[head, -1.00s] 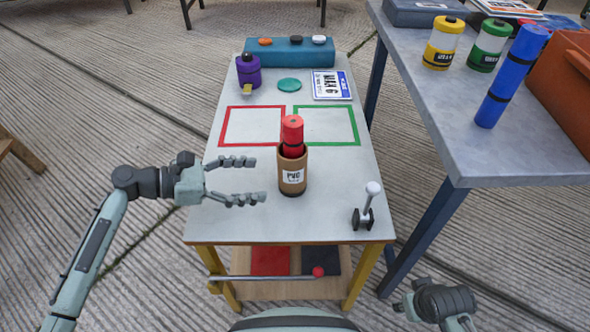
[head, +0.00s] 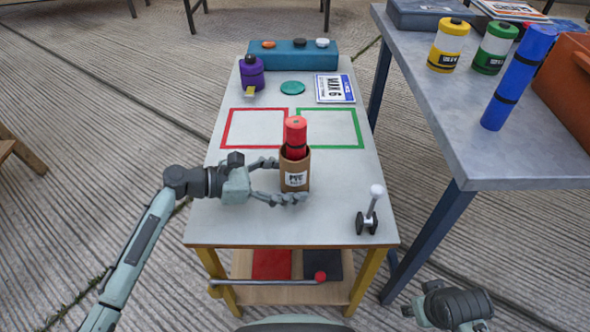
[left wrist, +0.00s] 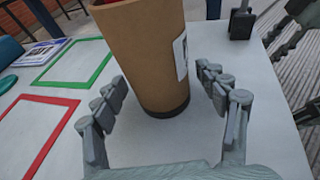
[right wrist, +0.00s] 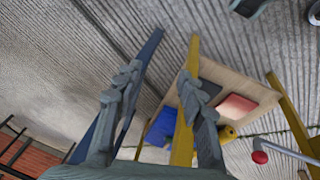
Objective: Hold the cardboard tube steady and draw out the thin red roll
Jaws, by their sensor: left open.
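The brown cardboard tube (head: 296,174) stands upright on the small table, with a white label on its front. The thin red roll (head: 295,134) sticks up out of its top, with a dark band near the rim. My left gripper (head: 292,183) is open, with its fingers on either side of the tube's lower part. In the left wrist view the tube (left wrist: 150,60) stands between the open fingers (left wrist: 165,100), and gaps show at both sides. My right gripper (right wrist: 160,100) is open and empty, off the table's front right; its fingertips are out of the head view.
A lever with a white knob (head: 371,208) stands at the table's right front. Red (head: 228,130) and green (head: 358,130) outlined squares lie behind the tube. A purple canister (head: 252,74) and a teal box (head: 293,52) are at the back. A grey table (head: 450,110) stands at the right.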

